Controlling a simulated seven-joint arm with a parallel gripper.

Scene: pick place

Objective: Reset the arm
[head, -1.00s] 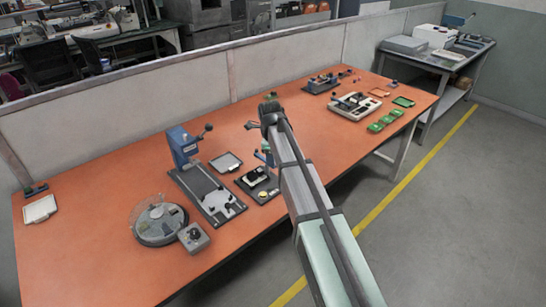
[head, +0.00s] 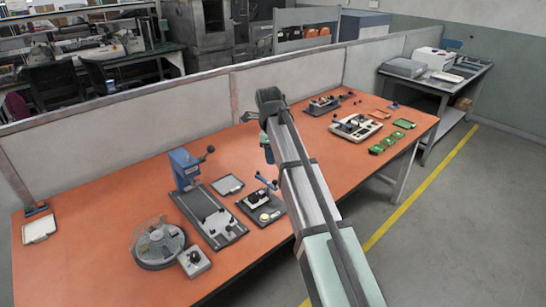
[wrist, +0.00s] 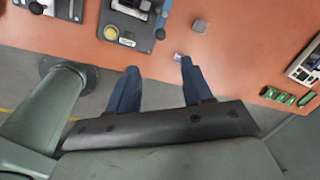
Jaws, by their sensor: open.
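My gripper (wrist: 158,70) is open in the wrist view. Its two blue fingers are apart with nothing between them, above the front edge of the orange table (wrist: 236,50). In the head view my arm reaches over the table, and its own links hide most of the gripper. A small grey cube (wrist: 199,25) lies on the table beyond the right finger. A small silvery piece (wrist: 178,57) shows beside the right fingertip; I cannot tell whether they touch.
A dark fixture with a yellow button (head: 263,208) stands left of my arm, near a blue press (head: 185,168) and round tray (head: 158,244). Green pieces (head: 387,143) and a pale fixture (head: 356,127) lie right. A grey partition (head: 150,110) runs behind the table.

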